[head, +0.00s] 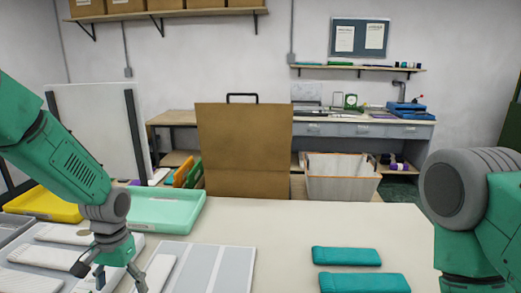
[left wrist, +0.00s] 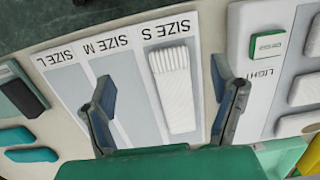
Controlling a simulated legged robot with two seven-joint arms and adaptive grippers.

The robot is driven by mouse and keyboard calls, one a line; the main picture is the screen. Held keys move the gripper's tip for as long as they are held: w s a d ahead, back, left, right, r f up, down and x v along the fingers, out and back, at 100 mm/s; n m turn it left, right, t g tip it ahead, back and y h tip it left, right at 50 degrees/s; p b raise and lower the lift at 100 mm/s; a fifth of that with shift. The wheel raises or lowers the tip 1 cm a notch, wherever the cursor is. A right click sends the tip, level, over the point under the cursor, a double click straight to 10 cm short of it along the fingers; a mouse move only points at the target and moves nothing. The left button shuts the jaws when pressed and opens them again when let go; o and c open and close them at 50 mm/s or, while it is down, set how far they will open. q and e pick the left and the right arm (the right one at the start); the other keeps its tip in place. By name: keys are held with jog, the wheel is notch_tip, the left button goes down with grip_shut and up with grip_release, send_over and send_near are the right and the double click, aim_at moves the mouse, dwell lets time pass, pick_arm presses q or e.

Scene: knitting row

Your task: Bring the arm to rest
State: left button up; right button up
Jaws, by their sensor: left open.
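My left gripper (head: 112,277) is open over the left front of the table. In the left wrist view its two fingers (left wrist: 165,105) are spread apart with nothing between them. Below them is a sorting sheet (left wrist: 128,90) with columns marked SIZE L, SIZE M and SIZE S. A white ribbed knit piece (left wrist: 172,85) lies flat in the SIZE S column, apart from the fingers. In the head view the sheet (head: 215,270) is just right of my left gripper. My right arm shows at the right edge, its gripper out of frame.
A mint tray (head: 165,211) and a yellow tray (head: 45,205) stand behind. Two teal pieces (head: 347,257) (head: 365,283) lie at the right. The table middle is clear.

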pick_arm(q)
jog(key=s+f, duration=0.1)
jog(key=f, duration=0.2)
jog(key=s+d+f+b, duration=0.1)
jog(key=f, duration=0.2)
jog(key=s+f+b, duration=0.1)
jog(key=s+f, duration=0.1)
jog(key=f, duration=0.1)
jog(key=shift+d, duration=0.25)
jog(key=s+f+t+b, duration=0.1)
jog(key=s+f+b, duration=0.4)
jog(key=s+f, duration=0.5)
jog(key=s+d+f+b, duration=0.1)
jog(key=s+f+b, duration=0.4)
jog(key=s+f, duration=0.4)
jog(key=s, duration=0.7)
jog(key=shift+d+f+t, duration=0.3)
jog(key=shift+f+t, duration=0.05)
jog(key=shift+t, duration=0.05)
